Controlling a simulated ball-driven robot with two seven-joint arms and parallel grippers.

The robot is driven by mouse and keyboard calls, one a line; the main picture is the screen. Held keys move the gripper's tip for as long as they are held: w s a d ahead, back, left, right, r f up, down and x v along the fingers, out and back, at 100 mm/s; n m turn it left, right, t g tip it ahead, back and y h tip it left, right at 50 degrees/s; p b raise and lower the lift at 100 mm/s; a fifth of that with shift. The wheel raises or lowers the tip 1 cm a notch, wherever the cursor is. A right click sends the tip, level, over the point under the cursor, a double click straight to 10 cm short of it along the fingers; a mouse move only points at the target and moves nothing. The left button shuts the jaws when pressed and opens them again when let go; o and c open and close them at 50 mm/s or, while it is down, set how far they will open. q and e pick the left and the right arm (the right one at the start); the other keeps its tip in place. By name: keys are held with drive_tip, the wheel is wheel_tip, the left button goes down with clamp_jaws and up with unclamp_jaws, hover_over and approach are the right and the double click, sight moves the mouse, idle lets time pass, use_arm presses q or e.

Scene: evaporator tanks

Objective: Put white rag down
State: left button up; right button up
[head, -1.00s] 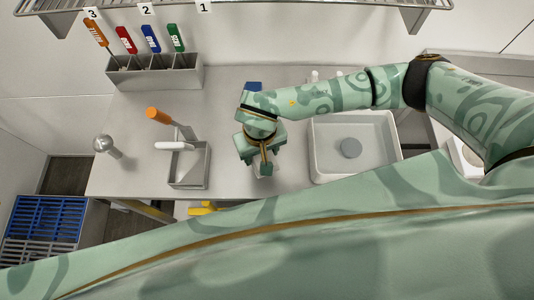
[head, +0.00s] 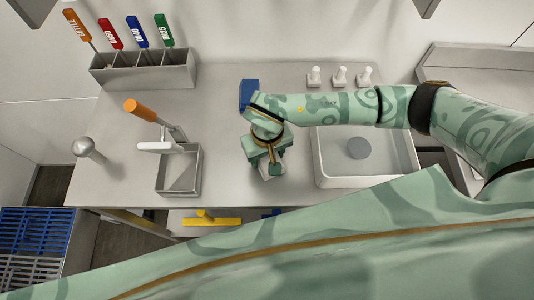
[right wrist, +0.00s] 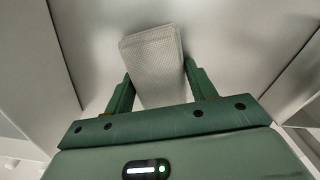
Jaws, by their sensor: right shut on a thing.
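The white rag (right wrist: 152,65) is a pale ribbed folded cloth between the two fingers of my right gripper (right wrist: 157,80) in the right wrist view. The gripper is shut on it, and the rag sticks out past the fingertips. In the head view my right gripper (head: 270,172) points down over the grey counter (head: 235,185), between a small metal bin and the sink; the rag is mostly hidden there. I cannot tell whether the rag touches the counter. My left gripper is not in view.
The metal bin (head: 180,190) with an orange-handled tool (head: 140,109) stands to the left. The white sink (head: 335,181) is to the right. A blue item (head: 249,93) lies behind my wrist. A grey holder (head: 145,76) with coloured tools is at the back left. Counter between bin and gripper is clear.

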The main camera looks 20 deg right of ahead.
drive_tip(key=o, duration=1)
drive_tip(key=shift+f, duration=0.1)
wheel_tip(320, 180, up, 12)
drive_tip(key=p, duration=0.1)
drive_tip(key=shift+p, duration=0.3)
